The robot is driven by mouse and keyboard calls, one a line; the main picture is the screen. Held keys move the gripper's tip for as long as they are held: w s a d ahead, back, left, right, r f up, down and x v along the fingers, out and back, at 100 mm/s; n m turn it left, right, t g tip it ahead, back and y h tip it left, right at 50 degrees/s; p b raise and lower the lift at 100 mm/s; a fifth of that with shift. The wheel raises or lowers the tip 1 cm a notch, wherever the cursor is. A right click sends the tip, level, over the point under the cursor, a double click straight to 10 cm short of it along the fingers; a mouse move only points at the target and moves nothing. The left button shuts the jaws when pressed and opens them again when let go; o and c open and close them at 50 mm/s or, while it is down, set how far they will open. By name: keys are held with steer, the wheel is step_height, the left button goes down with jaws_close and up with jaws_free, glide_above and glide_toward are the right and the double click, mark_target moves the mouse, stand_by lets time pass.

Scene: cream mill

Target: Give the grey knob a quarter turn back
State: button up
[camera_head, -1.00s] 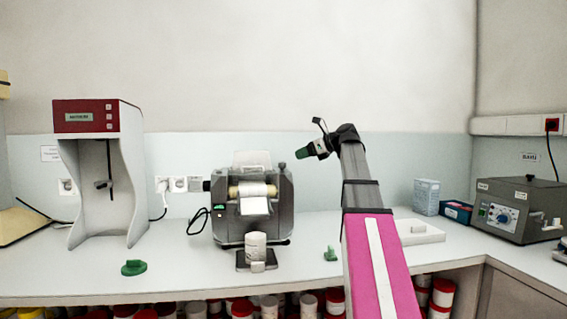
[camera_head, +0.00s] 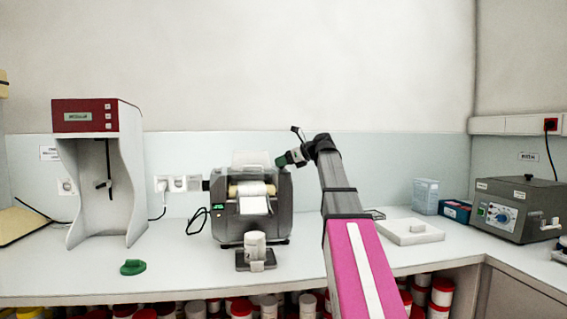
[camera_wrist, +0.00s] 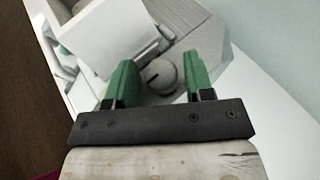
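The grey knob (camera_wrist: 161,76) is round with a dark mark across its face, on the grey housing in the wrist view. My gripper (camera_wrist: 157,63) is open, with one green finger on each side of the knob. A gap shows between each finger and the knob, so it is not gripped. In the head view my gripper (camera_head: 281,160) is at the upper right corner of the grey roller mill (camera_head: 279,214). The knob cannot be made out there behind the gripper.
A white jar (camera_head: 255,245) stands in front of the mill on a dark stand. A green piece (camera_head: 133,267) lies at left on the counter. A white block on a board (camera_head: 413,232) lies right of my arm. A red-topped mixer (camera_head: 98,180) stands at left.

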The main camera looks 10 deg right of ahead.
steer(key=c, duration=0.6)
steer(key=shift+o, duration=0.2)
steer(key=n+g+y, duration=0.1)
steer(key=n+g, duration=0.3)
steer(key=shift+w+d+y, duration=0.1)
steer(key=shift+w+y, duration=0.25)
steer(key=shift+y, duration=0.05)
steer(key=shift+n+g+y, duration=0.3)
steer(key=shift+n+g, duration=1.3)
steer(key=shift+g, duration=0.7)
steer(key=o, duration=0.9)
